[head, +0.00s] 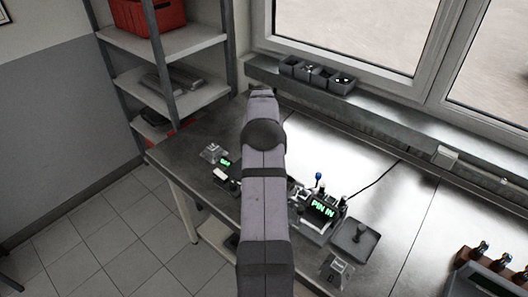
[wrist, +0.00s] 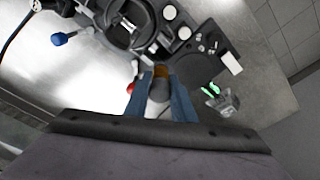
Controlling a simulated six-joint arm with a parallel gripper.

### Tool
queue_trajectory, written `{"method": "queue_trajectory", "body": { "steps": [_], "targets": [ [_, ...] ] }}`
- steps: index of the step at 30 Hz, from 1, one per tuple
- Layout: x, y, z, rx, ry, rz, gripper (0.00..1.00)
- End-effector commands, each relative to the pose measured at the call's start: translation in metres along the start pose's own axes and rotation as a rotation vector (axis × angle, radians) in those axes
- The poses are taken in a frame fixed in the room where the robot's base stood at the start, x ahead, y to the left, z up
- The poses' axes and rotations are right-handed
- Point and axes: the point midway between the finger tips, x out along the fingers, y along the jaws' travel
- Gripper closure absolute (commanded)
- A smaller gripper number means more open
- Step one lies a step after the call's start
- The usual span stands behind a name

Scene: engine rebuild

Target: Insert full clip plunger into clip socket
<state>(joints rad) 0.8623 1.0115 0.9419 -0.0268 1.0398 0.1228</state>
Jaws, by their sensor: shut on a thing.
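My gripper (wrist: 161,74) shows in the wrist view with its two blue fingers closed around a small part. This held part, likely the clip plunger (wrist: 159,88), is pale grey with a brown-orange section towards the fingertips. Ahead of it lies a dark fixture (wrist: 150,50) with a round ring and white round spots. I cannot tell which opening is the clip socket, and the fingers cover the spot just under the held part. In the head view my arm hides the gripper and the part.
A display reading "PIN IN" (head: 323,209) and a second green display (head: 225,162) stand on the metal bench (head: 400,200). A blue knob (wrist: 63,39) and a red thing (wrist: 131,88) lie left of the fingers. Grey bins (head: 318,76) line the sill.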

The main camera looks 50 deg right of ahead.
Motion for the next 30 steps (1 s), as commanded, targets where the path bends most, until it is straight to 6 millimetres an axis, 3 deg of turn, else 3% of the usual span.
{"method": "queue_trajectory", "body": {
  "steps": [21,30],
  "targets": [
    [0.040,0.000,0.007,0.003,-0.001,0.001,1.00],
    [0.047,0.000,0.008,0.003,0.000,0.001,1.00]
  ]
}}
